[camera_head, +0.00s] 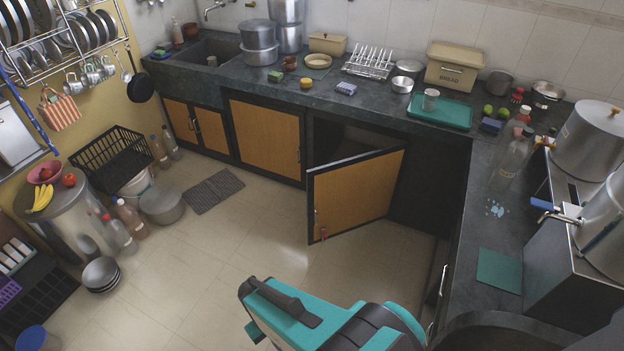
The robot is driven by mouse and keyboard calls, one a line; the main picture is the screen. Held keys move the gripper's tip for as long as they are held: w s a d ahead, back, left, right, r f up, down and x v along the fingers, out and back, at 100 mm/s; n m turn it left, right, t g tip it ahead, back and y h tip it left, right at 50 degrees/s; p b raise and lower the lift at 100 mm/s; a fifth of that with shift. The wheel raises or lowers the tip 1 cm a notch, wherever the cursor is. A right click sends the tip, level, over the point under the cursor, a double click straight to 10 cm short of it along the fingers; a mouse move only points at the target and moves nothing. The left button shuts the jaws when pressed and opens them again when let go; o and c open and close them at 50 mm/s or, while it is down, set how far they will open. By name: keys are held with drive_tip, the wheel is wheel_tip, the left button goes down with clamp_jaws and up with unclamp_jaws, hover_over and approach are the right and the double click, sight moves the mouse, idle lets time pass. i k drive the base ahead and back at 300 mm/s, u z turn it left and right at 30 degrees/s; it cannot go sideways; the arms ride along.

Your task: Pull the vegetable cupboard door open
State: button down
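A cupboard door (355,190) under the back counter stands ajar, swung out into the room. It has an orange-brown panel in a black frame. Its free edge is at the left, and its right edge lies near the cupboard front. The dark cupboard inside shows above and behind the door. I cannot tell what is stored there. A teal and black part of my arm fills the bottom middle, in front of the door and apart from it in the picture. My gripper's fingertips do not show.
Closed cupboard doors (265,137) are to the left. The counter (385,105) bears pots, a bread box (453,67) and a teal tray (441,111). A right-hand counter holds large steel canisters (590,140). The tiled floor (250,240) before the door is clear; a grey mat (214,190) lies left.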

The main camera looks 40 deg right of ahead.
sight(343, 196)
drive_tip(key=k, duration=0.5)
drive_tip(key=u, duration=0.1)
drive_tip(key=i, duration=1.3)
drive_tip(key=u, duration=0.6)
